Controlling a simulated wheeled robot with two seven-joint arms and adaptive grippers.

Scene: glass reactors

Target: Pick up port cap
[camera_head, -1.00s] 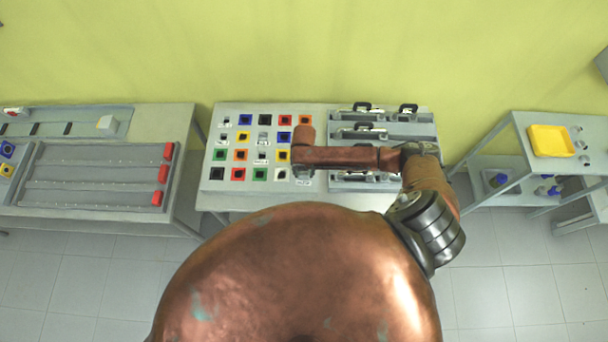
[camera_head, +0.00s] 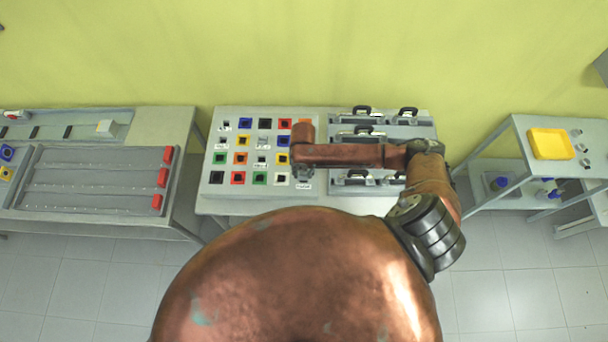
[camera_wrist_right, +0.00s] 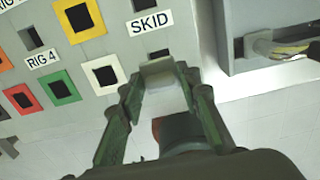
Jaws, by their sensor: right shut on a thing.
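My right gripper (camera_wrist_right: 160,82) has two green fingers closed on a small pale grey piece, which I take to be the port cap (camera_wrist_right: 158,72). The piece sits between the fingertips in the right wrist view, just below the SKID label at the panel's lower edge. I cannot tell whether it still touches the panel. In the head view my right gripper (camera_head: 303,172) is small, under the end of my copper arm at the panel's lower right part. The cap cannot be made out there. My left gripper is not in view.
The grey panel (camera_head: 212,178) carries rows of coloured square ports. Dark-handled fixtures (camera_head: 362,112) stand right of it. A table with red-ended rails (camera_head: 163,177) is at left, and a shelf with a yellow tray (camera_head: 550,143) at right.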

